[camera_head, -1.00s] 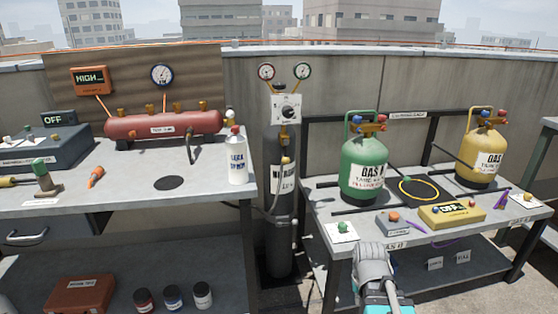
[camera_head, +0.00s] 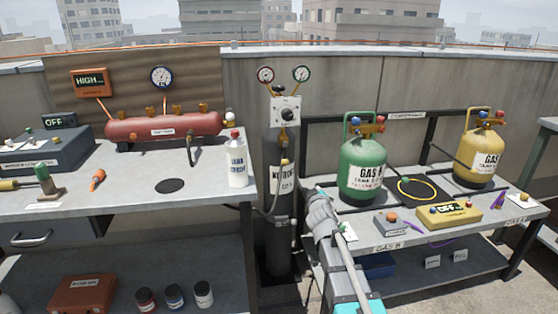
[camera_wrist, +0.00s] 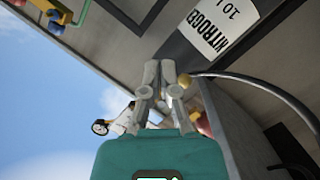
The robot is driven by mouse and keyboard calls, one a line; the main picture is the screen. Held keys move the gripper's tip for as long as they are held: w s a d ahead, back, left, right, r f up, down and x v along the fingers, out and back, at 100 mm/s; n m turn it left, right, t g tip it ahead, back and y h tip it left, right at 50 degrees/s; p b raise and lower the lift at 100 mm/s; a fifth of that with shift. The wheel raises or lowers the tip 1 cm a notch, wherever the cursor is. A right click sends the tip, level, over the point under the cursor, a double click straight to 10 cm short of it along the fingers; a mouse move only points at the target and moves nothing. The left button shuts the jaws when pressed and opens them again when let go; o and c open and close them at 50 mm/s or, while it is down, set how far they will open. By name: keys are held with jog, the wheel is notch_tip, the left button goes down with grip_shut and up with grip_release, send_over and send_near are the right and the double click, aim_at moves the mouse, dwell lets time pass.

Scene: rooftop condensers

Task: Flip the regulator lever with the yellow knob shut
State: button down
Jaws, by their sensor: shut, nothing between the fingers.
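The black nitrogen cylinder (camera_head: 279,215) stands upright between two benches, with a regulator panel (camera_head: 287,110) and two gauges on top. A small yellow-orange knob (camera_head: 285,161) shows on the fitting below the panel; the lever's angle is too small to tell. My gripper (camera_head: 318,192) is in front of and right of the cylinder, lower than the knob. In the wrist view my gripper (camera_wrist: 160,66) is shut and empty. A yellow knob (camera_wrist: 187,80) shows just right of and beyond its fingers, partly hidden; contact cannot be told. The cylinder's label (camera_wrist: 222,28) is at upper right.
The left bench holds a red tank (camera_head: 165,127) and a leak spray bottle (camera_head: 237,165) near the cylinder. The right bench (camera_head: 400,236) holds a green tank (camera_head: 363,170), a yellow tank (camera_head: 482,150) and a yellow box (camera_head: 450,213). A dark hose (camera_wrist: 265,88) curves beside the cylinder.

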aim_at(285, 156)
jog(key=a+r+n+y, duration=0.3)
jog(key=a+n+y, duration=0.1)
jog(key=a, duration=0.2)
jog(key=w+a+r+n+t+y, duration=0.1)
jog(key=a+r+n+y, duration=0.2)
jog(key=a, duration=0.4)
jog(key=shift+w+n+y+p, duration=0.2)
jog(key=shift+n+y+p, duration=0.2)
jog(key=shift+n+y, duration=0.15)
jog(key=shift+w+r, duration=0.1)
jog(key=p+x, duration=0.1)
jog(key=x, duration=0.9)
jog(key=d+f+b, duration=0.2)
jog(key=d, duration=0.1)
jog(key=shift+w+d, duration=0.15)
jog(key=shift+d, duration=0.2)
